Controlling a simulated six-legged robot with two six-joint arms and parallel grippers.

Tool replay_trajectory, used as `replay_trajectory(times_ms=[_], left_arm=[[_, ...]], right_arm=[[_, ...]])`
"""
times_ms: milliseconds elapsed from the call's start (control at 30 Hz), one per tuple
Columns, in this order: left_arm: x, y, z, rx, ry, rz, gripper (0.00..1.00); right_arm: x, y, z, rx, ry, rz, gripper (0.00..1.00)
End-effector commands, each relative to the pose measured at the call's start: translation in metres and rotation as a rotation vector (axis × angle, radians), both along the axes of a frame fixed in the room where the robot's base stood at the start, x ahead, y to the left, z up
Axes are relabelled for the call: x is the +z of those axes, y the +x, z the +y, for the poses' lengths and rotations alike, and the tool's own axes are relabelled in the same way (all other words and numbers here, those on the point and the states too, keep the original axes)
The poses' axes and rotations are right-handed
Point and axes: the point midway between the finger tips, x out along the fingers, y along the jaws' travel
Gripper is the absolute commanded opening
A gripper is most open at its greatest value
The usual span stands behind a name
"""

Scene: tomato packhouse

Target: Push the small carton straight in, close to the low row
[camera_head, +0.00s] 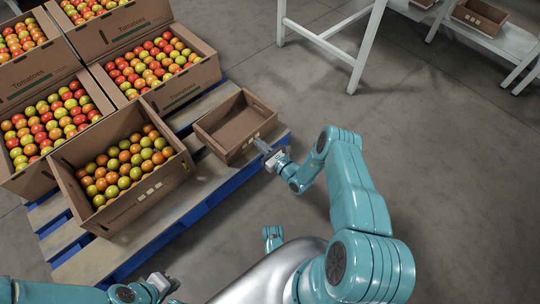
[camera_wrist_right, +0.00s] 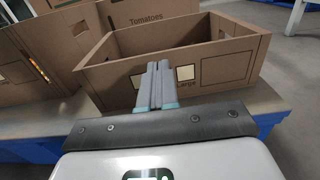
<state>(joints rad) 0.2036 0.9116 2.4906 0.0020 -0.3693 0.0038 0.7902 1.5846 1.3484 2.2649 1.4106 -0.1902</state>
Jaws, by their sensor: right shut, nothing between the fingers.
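The small carton (camera_head: 234,122) is empty, brown and open-topped. It sits upright on the pallet near its right edge in the head view. The low row is probably the tomato-filled cartons behind it, the nearest being (camera_head: 157,68); a strip of bare pallet separates them. My right gripper (camera_head: 263,147) is shut and empty, its fingers pointing at the carton's near wall. In the right wrist view the shut fingers (camera_wrist_right: 156,87) overlap that wall (camera_wrist_right: 225,70); I cannot tell whether they touch it. My left gripper (camera_head: 161,284) is low in the head view, far from the carton; its jaws are unclear.
A larger carton (camera_head: 171,184) with tomatoes stands left of the small carton, on the same wooden pallet with blue blocks (camera_head: 188,220). A white stand (camera_head: 321,43) is behind to the right, with another carton (camera_head: 478,17) on a white table. The grey floor at right is clear.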

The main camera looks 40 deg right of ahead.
Motion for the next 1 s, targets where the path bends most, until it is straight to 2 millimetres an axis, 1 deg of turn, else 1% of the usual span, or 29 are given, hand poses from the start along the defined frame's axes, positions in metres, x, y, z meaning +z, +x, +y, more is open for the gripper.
replay_trajectory(times_ms=[33, 100, 300, 1000], left_arm=[[-0.007, 0.003, 0.0, 0.001, 0.002, -0.009, 0.0], [-0.009, 0.005, 0.001, 0.002, 0.003, -0.018, 0.0], [-0.012, 0.008, 0.001, 0.003, 0.006, -0.028, 0.0], [-0.008, 0.007, 0.001, 0.002, 0.004, -0.023, 0.0]], right_arm=[[-0.003, 0.008, 0.001, 0.002, 0.0, -0.002, 0.0], [-0.002, 0.016, 0.001, 0.002, -0.001, -0.001, 0.0], [0.0, 0.026, 0.002, 0.002, 0.002, 0.0, 0.0], [0.0, 0.024, 0.002, 0.003, 0.001, 0.001, 0.0]])
